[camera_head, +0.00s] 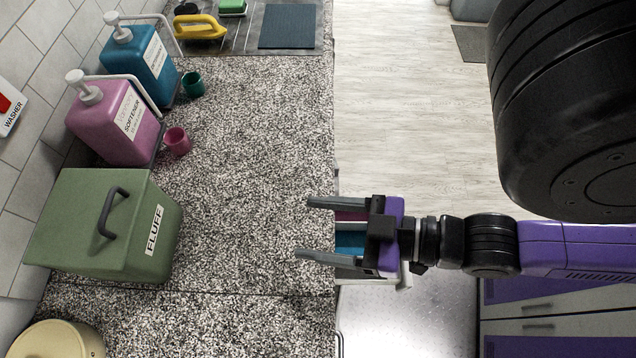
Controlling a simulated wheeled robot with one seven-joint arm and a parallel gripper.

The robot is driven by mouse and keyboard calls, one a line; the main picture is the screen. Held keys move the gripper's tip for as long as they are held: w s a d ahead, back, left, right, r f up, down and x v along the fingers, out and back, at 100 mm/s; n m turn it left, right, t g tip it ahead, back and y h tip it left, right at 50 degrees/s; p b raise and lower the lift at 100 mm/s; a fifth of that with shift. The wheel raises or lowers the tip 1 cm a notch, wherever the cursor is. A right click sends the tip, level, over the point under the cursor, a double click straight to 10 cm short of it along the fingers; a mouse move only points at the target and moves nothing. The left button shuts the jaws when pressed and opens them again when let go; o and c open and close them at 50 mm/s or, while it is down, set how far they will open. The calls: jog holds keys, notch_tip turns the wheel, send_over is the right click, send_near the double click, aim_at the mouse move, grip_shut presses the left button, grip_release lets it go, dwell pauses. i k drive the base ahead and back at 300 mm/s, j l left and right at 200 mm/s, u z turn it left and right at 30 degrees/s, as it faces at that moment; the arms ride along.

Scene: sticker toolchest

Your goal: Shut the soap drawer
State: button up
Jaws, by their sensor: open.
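The soap drawer (350,241) sticks out from under the right edge of the counter, so it stands open. I see a strip of pink and a strip of teal inside it, and a bit of its white rim below my gripper. My gripper (304,228) is open and empty, its two grey fingers pointing left. In this view from above, the fingers overlap the drawer and reach over the counter edge. The gripper body hides most of the drawer's outer part and front. I cannot tell whether the gripper touches the drawer.
A speckled counter (250,130) fills the left. On it stand a green FLUFF bin (90,225), a pink softener bottle (115,125), a blue bottle (140,60) and two small cups. Pale open floor (410,110) lies to the right. Purple-and-white drawers (560,330) are at lower right.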

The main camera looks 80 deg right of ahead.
aim_at(351, 228)
jog(key=k, duration=0.6)
jog(key=k+l+z, duration=0.1)
jog(key=k, duration=0.5)
jog(key=k+l, duration=0.15)
jog(key=k, duration=0.4)
